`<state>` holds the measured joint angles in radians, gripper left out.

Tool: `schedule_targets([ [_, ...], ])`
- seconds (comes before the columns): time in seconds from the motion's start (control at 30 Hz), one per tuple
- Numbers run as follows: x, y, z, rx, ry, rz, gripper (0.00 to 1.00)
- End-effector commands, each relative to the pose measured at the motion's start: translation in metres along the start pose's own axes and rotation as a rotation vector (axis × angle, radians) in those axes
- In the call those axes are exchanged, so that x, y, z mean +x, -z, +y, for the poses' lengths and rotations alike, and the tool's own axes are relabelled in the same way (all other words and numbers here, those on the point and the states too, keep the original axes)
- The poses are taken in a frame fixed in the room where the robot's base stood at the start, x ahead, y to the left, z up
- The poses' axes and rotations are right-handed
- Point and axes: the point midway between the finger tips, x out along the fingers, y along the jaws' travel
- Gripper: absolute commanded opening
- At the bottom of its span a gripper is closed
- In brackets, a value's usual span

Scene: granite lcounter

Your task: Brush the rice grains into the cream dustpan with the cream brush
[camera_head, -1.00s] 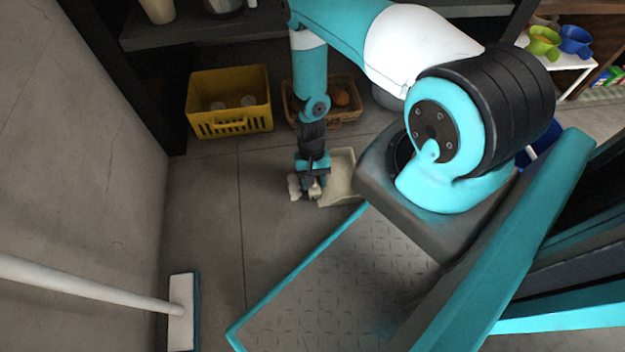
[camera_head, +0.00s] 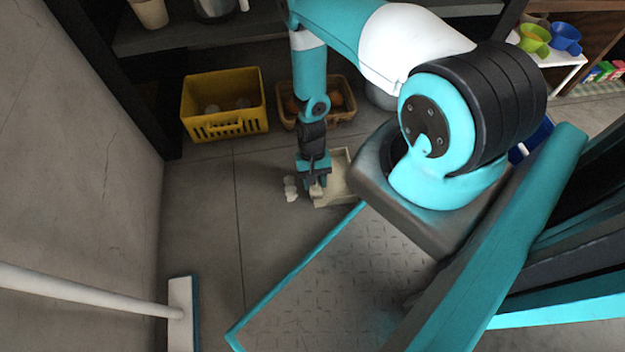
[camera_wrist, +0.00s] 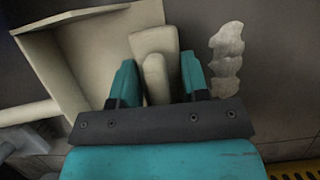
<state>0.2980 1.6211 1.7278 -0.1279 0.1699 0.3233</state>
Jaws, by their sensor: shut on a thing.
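My gripper (camera_head: 314,183) points down at the floor and is shut on the cream brush (camera_head: 316,192). In the wrist view, the brush (camera_wrist: 155,62) stands between the two teal fingers of my gripper (camera_wrist: 158,62). The cream dustpan (camera_head: 339,186) lies on the floor just right of my gripper, partly hidden by it. In the wrist view, the dustpan (camera_wrist: 88,50) is on the left, with the brush at its edge. The rice grains (camera_head: 290,188) form a whitish clump on the floor left of the brush. They also show right of my gripper in the wrist view (camera_wrist: 227,60), apart from the brush.
A yellow crate (camera_head: 225,128) and a brown basket (camera_head: 341,115) stand on the floor behind. A white-handled broom (camera_head: 181,325) is at the lower left by the wall (camera_head: 80,150). The floor left of the rice is clear.

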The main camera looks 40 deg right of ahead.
Motion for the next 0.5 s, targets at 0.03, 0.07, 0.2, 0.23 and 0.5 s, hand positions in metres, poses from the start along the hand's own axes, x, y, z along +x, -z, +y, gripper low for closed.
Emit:
schedule_targets([
  [0.03,0.001,0.0,0.001,0.001,-0.001,0.0,0.13],
  [0.07,0.001,0.0,0.001,0.0,-0.001,0.0,0.13],
  [0.2,0.001,0.0,0.001,0.0,-0.002,0.0,0.13],
  [0.23,0.0,0.0,0.001,0.0,-0.002,0.0,0.13],
  [0.5,-0.023,-0.01,-0.006,-0.002,-0.001,0.001,0.13],
])
